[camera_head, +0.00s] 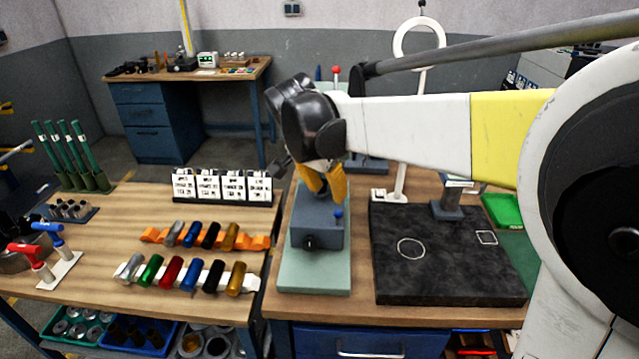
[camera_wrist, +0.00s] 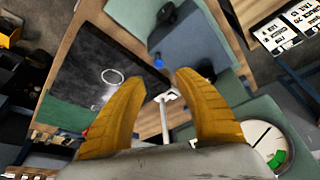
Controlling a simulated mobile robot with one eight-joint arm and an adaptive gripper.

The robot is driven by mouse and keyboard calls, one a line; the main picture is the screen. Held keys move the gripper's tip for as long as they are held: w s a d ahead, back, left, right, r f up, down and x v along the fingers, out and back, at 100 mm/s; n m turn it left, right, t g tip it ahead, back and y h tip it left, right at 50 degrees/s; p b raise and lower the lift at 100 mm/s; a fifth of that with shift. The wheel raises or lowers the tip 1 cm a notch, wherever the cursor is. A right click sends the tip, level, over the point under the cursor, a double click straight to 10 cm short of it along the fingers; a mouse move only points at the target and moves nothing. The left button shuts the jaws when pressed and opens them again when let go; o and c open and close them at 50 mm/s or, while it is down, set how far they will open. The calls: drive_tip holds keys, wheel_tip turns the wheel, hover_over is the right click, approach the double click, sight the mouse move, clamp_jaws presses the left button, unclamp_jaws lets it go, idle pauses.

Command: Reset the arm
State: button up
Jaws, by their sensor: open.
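My gripper (camera_head: 326,182) has yellow fingers and hangs just above the grey-blue block fixture (camera_head: 316,221) on the pale green base plate (camera_head: 314,276). In the wrist view my gripper (camera_wrist: 160,80) shows its two yellow fingers spread apart with nothing between them. The grey-blue fixture (camera_wrist: 190,45) with its blue knob (camera_wrist: 158,63) lies beyond the fingertips. My white and yellow arm reaches in from the right in the head view and hides part of the bench behind it.
A black plate (camera_head: 440,262) with white outlines lies right of the fixture. Coloured cylinders (camera_head: 185,277) lie in racks on the left table, with white cards (camera_head: 222,187) behind them. A white ring stand (camera_head: 402,150) rises behind my arm. A desk (camera_head: 185,75) stands at the back.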

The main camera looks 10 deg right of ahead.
drive_tip(key=s+f+n+t+y+b, duration=0.1)
drive_tip(key=s+f+n, duration=0.1)
drive_tip(key=s, duration=0.5)
drive_tip(key=s+d+f+n+t+y+b, duration=0.1)
drive_tip(key=s+f+n+t, duration=0.1)
drive_tip(key=s+n, duration=0.3)
drive_tip(key=s+d+f+n+t+y+b, duration=0.1)
drive_tip(key=s+f+n, duration=0.1)
drive_tip(key=s, duration=0.8)
drive_tip(key=shift+f+n+y, duration=0.3)
drive_tip(key=shift+n, duration=0.4)
drive_tip(key=shift+d, duration=0.1)
idle(0.4)
